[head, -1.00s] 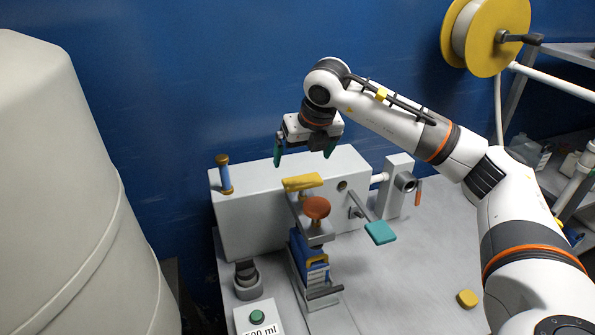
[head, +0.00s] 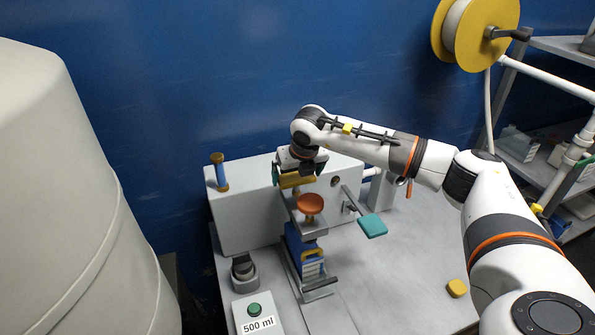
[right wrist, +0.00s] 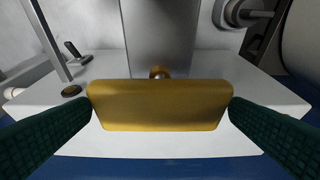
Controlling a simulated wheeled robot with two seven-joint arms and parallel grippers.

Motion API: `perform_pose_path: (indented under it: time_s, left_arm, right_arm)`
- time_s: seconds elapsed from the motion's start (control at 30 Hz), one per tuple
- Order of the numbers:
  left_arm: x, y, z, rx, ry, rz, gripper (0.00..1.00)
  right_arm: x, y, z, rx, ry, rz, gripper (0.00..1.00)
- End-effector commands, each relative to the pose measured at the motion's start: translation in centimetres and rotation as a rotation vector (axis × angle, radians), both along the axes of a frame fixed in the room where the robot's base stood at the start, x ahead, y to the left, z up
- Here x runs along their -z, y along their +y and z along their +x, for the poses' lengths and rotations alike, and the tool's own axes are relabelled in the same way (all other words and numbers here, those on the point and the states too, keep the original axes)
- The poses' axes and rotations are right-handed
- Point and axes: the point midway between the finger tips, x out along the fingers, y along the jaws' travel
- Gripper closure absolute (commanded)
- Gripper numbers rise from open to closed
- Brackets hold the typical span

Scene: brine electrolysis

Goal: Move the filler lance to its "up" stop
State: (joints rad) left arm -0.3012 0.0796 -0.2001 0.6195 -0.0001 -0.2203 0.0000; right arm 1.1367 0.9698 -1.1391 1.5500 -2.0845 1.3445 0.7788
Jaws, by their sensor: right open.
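The yellow bar handle (head: 297,181) of the filler sits at the top of the filler head, in front of the grey machine box (head: 245,215). In the right wrist view the bar (right wrist: 160,106) lies level between the two green fingers. My right gripper (head: 298,172) is open, one finger by each end of the bar. Small or no gaps show at the ends, and I cannot tell whether the fingers touch it. The lance tube below is largely hidden by the orange knob (head: 310,204) and the head. My left gripper is out of view.
A teal paddle lever (head: 372,225) sticks out to the right. A blue pouch (head: 300,245) stands below the knob. A "500 ml" box with a green button (head: 254,309) is in front. A blue post (head: 221,172) stands left. The bench at right is mostly clear.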

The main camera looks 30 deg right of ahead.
Motion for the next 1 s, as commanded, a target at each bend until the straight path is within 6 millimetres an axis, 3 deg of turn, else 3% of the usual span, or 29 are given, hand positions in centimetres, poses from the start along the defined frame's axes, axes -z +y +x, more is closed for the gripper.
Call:
perform_pose_path:
  time_s: [0.2, 0.53, 0.67, 0.9, 1.0]
  left_arm:
    - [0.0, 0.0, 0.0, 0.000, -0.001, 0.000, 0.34]
    - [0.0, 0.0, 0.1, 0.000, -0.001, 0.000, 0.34]
    - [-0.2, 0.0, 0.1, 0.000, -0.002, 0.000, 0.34]
    - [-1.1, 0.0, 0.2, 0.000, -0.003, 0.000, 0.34]
    - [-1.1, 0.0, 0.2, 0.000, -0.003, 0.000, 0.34]
  right_arm:
    - [0.1, 0.0, 0.0, 0.000, 0.000, 0.000, 0.00]
    - [0.0, 0.0, 0.0, 0.000, 0.001, 0.000, 0.50]
    - [-0.6, 0.0, 0.0, 0.000, -0.001, 0.000, 0.50]
    - [-4.5, 0.0, 0.1, 0.001, -0.002, -0.001, 0.50]
    - [-4.8, 0.0, 0.0, 0.002, -0.001, -0.002, 0.50]
